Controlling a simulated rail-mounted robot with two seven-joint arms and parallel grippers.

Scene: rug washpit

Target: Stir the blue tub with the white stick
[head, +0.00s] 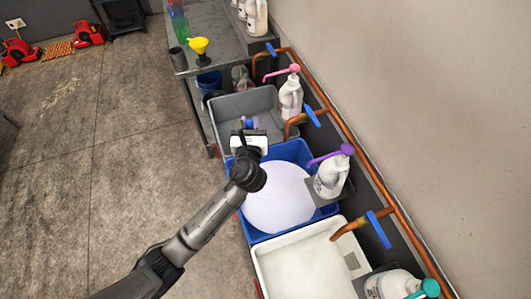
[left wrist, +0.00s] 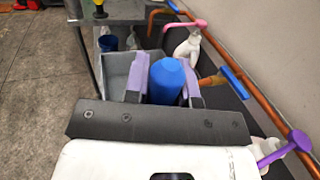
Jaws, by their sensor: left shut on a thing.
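The blue tub (head: 292,147) stands in the middle of the row in the head view, holding a smooth, pale white, rounded mass (head: 280,200). My left gripper (head: 249,124) is over the tub's far left corner, by the grey tub. In the left wrist view its two purple-padded fingers are shut on a blue round-ended cylinder (left wrist: 167,82). No white shaft shows, so I cannot tell whether this is the end of the white stick. Its lower part is hidden by the gripper. My right gripper is not in view.
A grey tub (head: 262,99) stands beyond and a white tub (head: 255,262) nearer. Pump bottles, one with a purple pump (head: 331,172), and copper pipes (head: 345,123) line the wall side. A yellow funnel (head: 198,45) stands on the far grey bench.

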